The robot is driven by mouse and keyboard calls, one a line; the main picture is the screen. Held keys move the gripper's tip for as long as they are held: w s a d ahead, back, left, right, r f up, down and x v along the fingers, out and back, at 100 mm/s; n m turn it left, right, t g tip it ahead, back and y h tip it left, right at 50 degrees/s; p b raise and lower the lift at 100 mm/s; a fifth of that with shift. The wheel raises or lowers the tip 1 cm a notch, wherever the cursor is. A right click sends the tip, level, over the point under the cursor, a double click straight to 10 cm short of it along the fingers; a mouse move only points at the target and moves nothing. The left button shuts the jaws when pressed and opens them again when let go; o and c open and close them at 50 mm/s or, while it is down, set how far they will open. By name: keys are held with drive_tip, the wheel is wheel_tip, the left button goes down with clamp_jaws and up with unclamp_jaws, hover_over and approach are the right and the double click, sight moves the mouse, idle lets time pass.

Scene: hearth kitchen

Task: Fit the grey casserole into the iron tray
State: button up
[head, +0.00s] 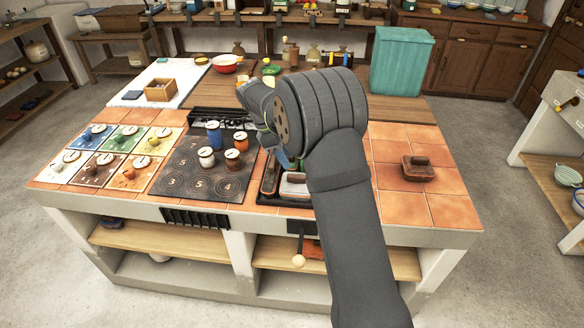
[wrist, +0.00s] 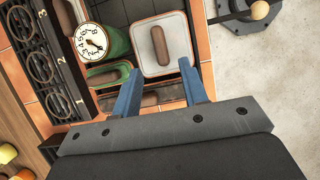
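The grey casserole (wrist: 176,28), a squarish pale-rimmed dish with a brown handle on its lid, lies just beyond my fingertips in the wrist view. In the head view the grey casserole (head: 295,190) is partly hidden behind my arm. It is at the front part of the dark iron tray (head: 283,201), whose dark surface (wrist: 120,12) also shows in the wrist view; I cannot tell whether it sits fully down. My gripper (wrist: 159,68) has blue fingers spread apart near the casserole's edge, with nothing gripped between them. In the head view my wrist hides most of the gripper.
A green dish (wrist: 110,76) with a brown handle and a white dial (wrist: 92,42) are left of the casserole. A reddish-brown lidded dish (head: 418,168) stands on the right tiles. Pots and jars (head: 214,134) stand on the dark numbered plate at left. The front-right tiles are clear.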

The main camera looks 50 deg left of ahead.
drive_tip(key=shift+v, duration=2.1)
drive_tip(key=x, duration=1.2)
drive_tip(key=shift+r, duration=1.6)
